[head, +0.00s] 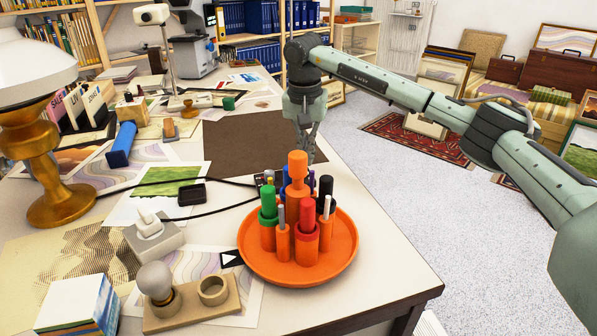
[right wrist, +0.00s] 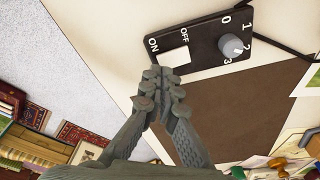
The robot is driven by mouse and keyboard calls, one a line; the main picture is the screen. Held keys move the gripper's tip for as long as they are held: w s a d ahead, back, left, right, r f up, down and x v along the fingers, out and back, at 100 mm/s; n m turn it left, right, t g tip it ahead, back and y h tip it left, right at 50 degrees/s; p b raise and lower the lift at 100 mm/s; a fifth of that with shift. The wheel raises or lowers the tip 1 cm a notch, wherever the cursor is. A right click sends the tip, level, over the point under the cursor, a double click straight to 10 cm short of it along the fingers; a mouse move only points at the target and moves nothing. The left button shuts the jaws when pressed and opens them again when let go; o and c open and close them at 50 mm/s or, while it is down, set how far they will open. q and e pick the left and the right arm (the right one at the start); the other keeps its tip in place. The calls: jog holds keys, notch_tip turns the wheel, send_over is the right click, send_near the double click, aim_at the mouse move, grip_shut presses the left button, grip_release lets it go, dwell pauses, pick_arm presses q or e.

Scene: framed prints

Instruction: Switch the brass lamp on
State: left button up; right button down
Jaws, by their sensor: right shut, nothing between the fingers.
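The brass lamp (head: 50,180) stands at the left of the table, its pale shade (head: 45,72) cut by the frame edge. I cannot tell whether it is lit. A black control box (right wrist: 205,42) fills the top of the right wrist view, with a white rocker (right wrist: 174,58) between ON and OFF and a grey dial (right wrist: 231,47) marked 0 to 3. In the head view the box is mostly hidden behind the pen holder. My right gripper (head: 310,155) is shut and empty. Its fingertips (right wrist: 162,98) appear just short of the rocker; contact is unclear. My left gripper is out of view.
An orange pen holder (head: 345,250) with several markers stands near the table's right edge. A brown mat (head: 245,140) is bare.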

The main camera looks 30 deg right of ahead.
jog(key=shift+f+b, duration=0.45)
jog(key=shift+f, duration=0.6)
dwell(0.8)
jog(key=shift+r, duration=0.15)
notch_tip(320, 180, up, 5)
jog(key=p, duration=0.4)
jog(key=shift+f, duration=0.2)
jog(key=shift+r, duration=1.1)
